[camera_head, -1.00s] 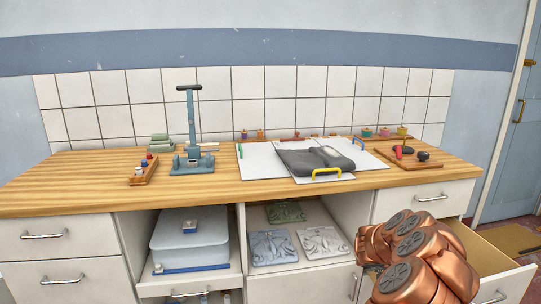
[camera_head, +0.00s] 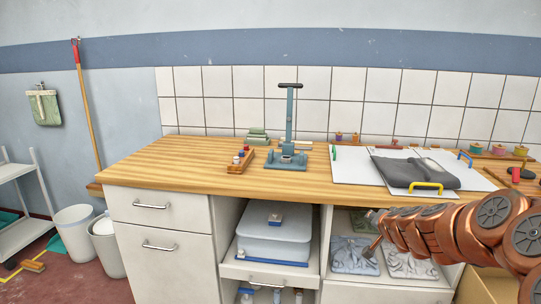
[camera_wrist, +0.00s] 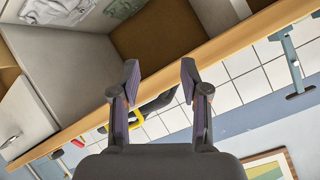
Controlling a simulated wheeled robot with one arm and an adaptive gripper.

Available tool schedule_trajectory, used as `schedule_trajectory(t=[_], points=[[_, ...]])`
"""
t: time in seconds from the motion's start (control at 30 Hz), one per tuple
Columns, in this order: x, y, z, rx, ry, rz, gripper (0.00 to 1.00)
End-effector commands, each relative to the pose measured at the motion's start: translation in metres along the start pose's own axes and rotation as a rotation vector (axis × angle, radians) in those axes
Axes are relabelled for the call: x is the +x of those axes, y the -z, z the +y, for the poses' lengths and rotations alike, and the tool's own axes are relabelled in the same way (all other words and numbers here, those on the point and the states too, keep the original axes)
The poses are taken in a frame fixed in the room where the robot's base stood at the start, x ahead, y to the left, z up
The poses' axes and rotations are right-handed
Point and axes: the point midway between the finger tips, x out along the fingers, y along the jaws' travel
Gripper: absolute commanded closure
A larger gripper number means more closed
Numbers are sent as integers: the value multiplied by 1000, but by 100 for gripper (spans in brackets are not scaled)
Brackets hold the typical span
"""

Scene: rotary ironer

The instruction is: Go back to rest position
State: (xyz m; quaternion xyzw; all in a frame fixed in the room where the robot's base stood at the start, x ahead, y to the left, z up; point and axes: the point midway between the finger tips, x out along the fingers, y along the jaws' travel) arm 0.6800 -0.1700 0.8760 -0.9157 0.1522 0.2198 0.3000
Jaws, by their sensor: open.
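My gripper (camera_wrist: 160,82) is open and empty in the wrist view, its two fingers apart in front of the bench edge.
The wooden bench (camera_head: 180,160) carries a blue-grey press (camera_head: 288,145), a small bottle rack (camera_head: 240,162) and a dark pad (camera_head: 415,172) on white boards. Below are drawers (camera_head: 160,210) and a lidded tub (camera_head: 273,238). Two bins (camera_head: 75,232) stand on open floor at left.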

Motion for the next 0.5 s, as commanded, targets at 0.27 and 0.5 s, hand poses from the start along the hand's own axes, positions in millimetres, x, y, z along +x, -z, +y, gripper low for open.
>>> schedule_trajectory(t=[0.27, 0.5], points=[[-88, -111, -96, -208, 223, -341, 55], [-192, -214, -91, -413, 237, -687, 55]])
